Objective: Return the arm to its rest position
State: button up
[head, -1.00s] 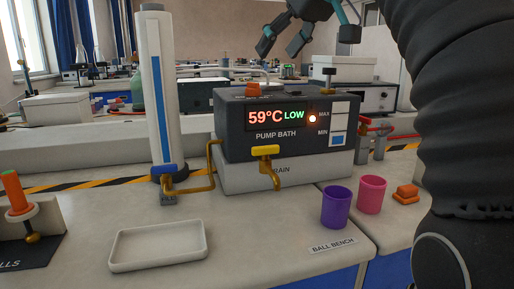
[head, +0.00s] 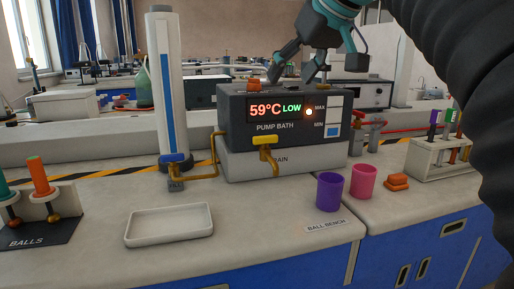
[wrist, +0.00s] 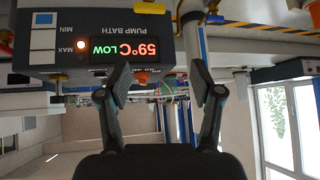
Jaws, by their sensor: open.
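My gripper (head: 298,72) is open and empty in the head view, in the air above the top of the pump bath. My arm comes in from the upper right. In the wrist view my gripper (wrist: 168,84) shows two spread fingers with nothing between them. The pump bath (head: 238,134) has a display reading 59°C LOW with a lit lamp beside it. It also shows upside down in the wrist view (wrist: 130,22). I cannot tell how far the fingers are from the bath.
A tall white column (head: 150,100) stands left of the bath. A white tray (head: 170,237), a purple cup (head: 329,193) and a pink cup (head: 363,182) stand on the bench. A ball stand (head: 40,228) is at left, a rack (head: 425,162) at right.

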jog(key=s+d+f+m+h, duration=0.1)
jog(key=s+f, duration=0.5)
jog(key=f, duration=0.7)
jog(key=s+d+f+m+g+h, duration=0.1)
jog(key=s+d+f, duration=0.4)
jog(key=f, duration=0.8)
jog(key=s+d+f+m+h, duration=0.2)
jog(key=s+d+f+m, duration=0.1)
jog(key=s+f, duration=0.6)
notch_tip(320, 180, down, 4)
jog(key=shift+m+h, duration=0.3)
